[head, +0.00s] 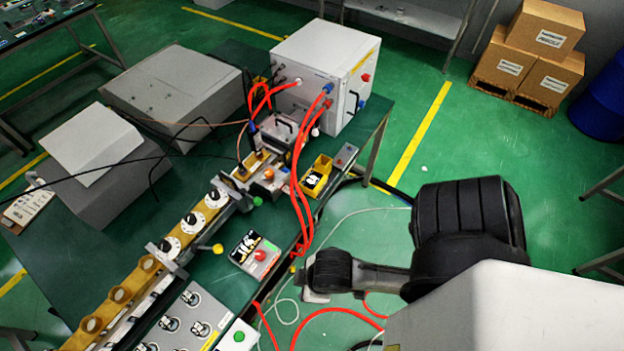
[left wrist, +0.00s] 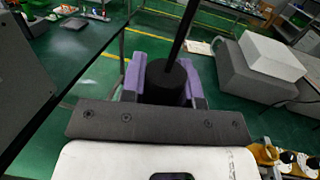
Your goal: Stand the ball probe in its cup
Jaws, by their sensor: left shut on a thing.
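In the left wrist view my left gripper (left wrist: 166,88) has its purple fingers closed on a black cylinder with a thin dark rod rising from it, which I take to be the ball probe (left wrist: 172,76). A ball end is not visible. Neither this gripper nor the held probe can be made out in the head view. Several empty yellow ring-shaped holders (head: 120,295) line the rail at lower left; I cannot tell whether one is the probe's cup. My right arm reaches in from the right, with its pale gripper end (head: 316,296) partly hidden beyond the bench edge; its jaws are unclear.
A white cabinet (head: 326,75) with red cables stands at the bench's back. Grey boxes (head: 173,90) fill the left. A red-button box (head: 255,254), a yellow tray (head: 318,172) and a switch panel (head: 182,320) crowd the front. Green bench surface (head: 60,245) is bare at left.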

